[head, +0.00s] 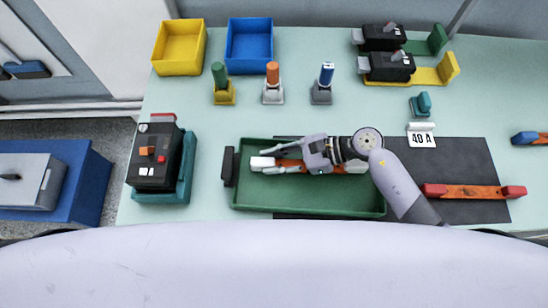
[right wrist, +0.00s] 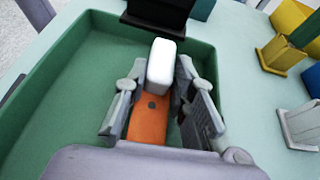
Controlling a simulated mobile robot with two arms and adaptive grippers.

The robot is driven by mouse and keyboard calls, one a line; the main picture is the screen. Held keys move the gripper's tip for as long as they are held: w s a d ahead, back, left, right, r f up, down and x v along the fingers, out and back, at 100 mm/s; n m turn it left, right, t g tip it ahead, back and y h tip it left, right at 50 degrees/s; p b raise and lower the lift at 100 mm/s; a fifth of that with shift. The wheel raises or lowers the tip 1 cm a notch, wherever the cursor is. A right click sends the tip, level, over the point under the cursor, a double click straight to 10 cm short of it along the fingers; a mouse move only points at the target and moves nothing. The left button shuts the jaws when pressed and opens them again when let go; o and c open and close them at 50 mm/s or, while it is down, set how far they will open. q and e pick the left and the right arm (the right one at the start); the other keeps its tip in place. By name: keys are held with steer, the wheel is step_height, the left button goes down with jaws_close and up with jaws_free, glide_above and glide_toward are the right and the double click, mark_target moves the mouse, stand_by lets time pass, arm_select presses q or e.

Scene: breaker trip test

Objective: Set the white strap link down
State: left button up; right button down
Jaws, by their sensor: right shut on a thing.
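The white strap link, an orange bar with white ends (head: 262,162), is at the green tray (head: 310,207). My right gripper (head: 280,156) reaches in from the right and is shut on it, covering part of the bar. In the right wrist view, the link's white end (right wrist: 160,66) and orange bar (right wrist: 148,117) lie between the two fingers of my right gripper (right wrist: 158,98). I cannot tell whether the link touches the tray floor. My left gripper is not in view.
A black block (head: 229,166) stands at the tray's left end. A black tester (head: 154,157) is further left. A red-ended strap link (head: 474,191) lies on the dark mat (head: 462,155), near a 40 A card (head: 422,140). Yellow (head: 178,68) and blue (head: 249,67) bins stand at the back.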

steer(key=c, duration=1.3)
jaws_free()
steer(key=shift+c, duration=0.2)
steer(key=shift+d, duration=0.1)
steer(key=shift+d+r, duration=0.1)
steer(key=shift+d, duration=0.15)
steer(key=b+v, duration=0.3)
steer(key=v, duration=0.7)
steer(key=shift+d+b, duration=0.25)
steer(key=shift+b, duration=0.05)
steer(key=shift+d+r, duration=0.3)
steer(key=shift+d, duration=0.05)
